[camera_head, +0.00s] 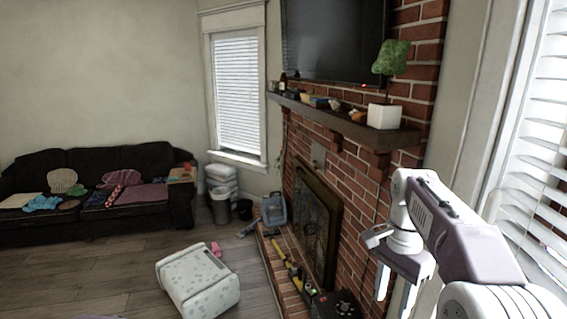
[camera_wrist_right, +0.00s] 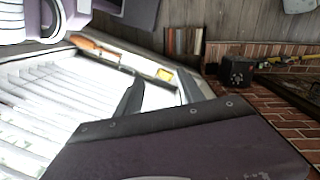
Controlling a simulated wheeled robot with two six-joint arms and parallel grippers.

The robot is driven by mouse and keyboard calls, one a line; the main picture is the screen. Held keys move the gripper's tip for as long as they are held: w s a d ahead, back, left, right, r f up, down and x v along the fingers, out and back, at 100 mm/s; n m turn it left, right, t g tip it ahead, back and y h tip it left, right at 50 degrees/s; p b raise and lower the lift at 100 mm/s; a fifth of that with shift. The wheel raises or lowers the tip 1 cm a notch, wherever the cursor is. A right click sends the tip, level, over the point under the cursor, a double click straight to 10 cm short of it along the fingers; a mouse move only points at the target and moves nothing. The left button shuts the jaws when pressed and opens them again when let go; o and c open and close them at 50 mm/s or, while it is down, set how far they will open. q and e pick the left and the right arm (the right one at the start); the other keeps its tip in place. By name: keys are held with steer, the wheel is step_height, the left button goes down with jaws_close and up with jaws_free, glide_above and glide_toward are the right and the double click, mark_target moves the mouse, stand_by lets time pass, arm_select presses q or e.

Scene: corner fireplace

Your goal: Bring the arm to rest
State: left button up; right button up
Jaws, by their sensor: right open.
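My right arm comes in from the right in the head view, raised in front of the brick fireplace. Its right gripper (camera_head: 395,298) points down with its two fingers apart. The fingers also show apart in the right wrist view (camera_wrist_right: 160,88), with nothing between them. The gripper hangs in the air below the mantel and is apart from the bricks as far as I can tell. My left arm and gripper are in neither view.
The wooden mantel (camera_head: 330,118) bears a potted plant (camera_head: 384,116) and small items. A black box (camera_head: 338,304) and tools lie on the brick hearth (camera_head: 274,262). A tipped white bin (camera_head: 200,283) lies on the floor. A cluttered dark sofa (camera_head: 100,160) stands left. White blinds (camera_head: 540,130) are close right.

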arm_select(q)
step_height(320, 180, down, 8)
steer(key=b, duration=0.5)
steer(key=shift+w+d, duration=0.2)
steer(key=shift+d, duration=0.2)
arm_select(e)
steer(key=s+a+f+n, duration=0.1)
steer(key=s+f+n, duration=0.2)
steer(key=f, duration=0.6)
steer(key=s+a+f+n+t, duration=0.1)
steer(key=s+f+n, duration=0.3)
steer(key=f, duration=0.6)
steer(key=s+a+f+n+t, duration=0.1)
steer(key=s+f+n, duration=0.3)
steer(key=f, duration=0.5)
steer(key=shift+a+f+n, duration=0.25)
steer(key=shift+a+n, duration=0.2)
steer(key=shift+n, duration=0.25)
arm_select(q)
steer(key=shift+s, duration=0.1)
